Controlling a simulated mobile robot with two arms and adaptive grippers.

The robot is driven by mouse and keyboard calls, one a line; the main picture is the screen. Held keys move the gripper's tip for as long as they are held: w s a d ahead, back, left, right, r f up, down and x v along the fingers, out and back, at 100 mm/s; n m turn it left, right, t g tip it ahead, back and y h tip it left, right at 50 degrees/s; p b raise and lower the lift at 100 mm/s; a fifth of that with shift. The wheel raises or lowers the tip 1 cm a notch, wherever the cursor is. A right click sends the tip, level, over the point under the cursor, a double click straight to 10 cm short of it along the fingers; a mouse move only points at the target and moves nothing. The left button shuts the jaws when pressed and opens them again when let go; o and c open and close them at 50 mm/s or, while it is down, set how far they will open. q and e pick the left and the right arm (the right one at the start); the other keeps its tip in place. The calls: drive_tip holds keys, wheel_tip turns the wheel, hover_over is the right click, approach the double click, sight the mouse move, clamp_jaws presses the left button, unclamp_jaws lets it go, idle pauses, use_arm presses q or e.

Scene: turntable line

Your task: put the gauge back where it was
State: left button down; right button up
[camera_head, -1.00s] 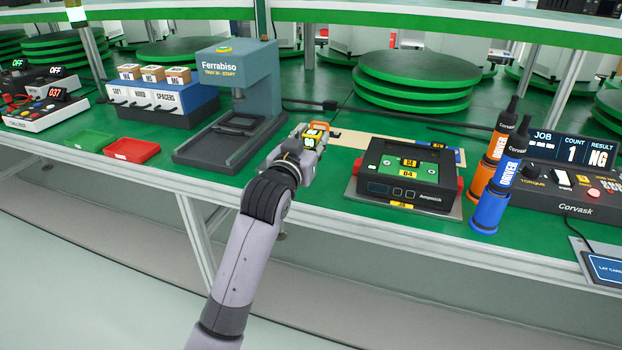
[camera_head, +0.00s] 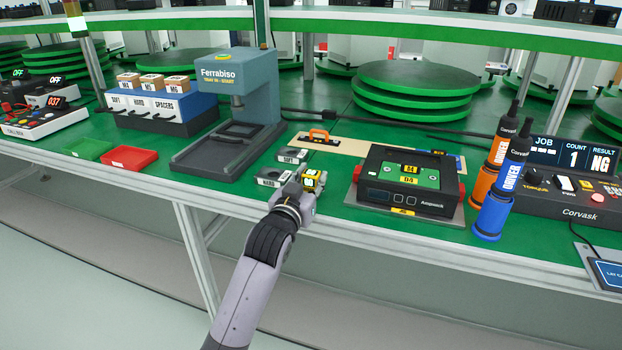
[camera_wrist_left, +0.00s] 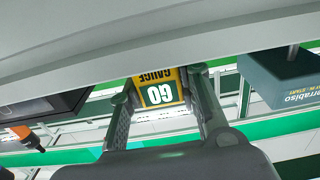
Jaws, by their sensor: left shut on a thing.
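The gauge is a small yellow and dark-green block marked GO GAUGE. In the head view the gauge (camera_head: 312,179) sits in my left gripper (camera_head: 307,187), near the table's front edge, left of the black test fixture. In the left wrist view the gauge (camera_wrist_left: 160,88) is between the two fingers (camera_wrist_left: 163,100), with its GO face toward the camera. My left gripper is shut on it. Its height above the table is hard to tell. My right gripper is not in view.
Grey blocks marked SOFT (camera_head: 292,155) and HARD (camera_head: 272,178) lie left of the gripper. Behind is a tan board (camera_head: 352,146) with an orange-handled tool (camera_head: 318,137). The black fixture (camera_head: 408,183) stands right, the press (camera_head: 236,95) left, with a red tray (camera_head: 131,159) beyond.

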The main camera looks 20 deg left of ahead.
use_arm(q)
drive_tip(key=c, duration=1.2)
unclamp_jaws()
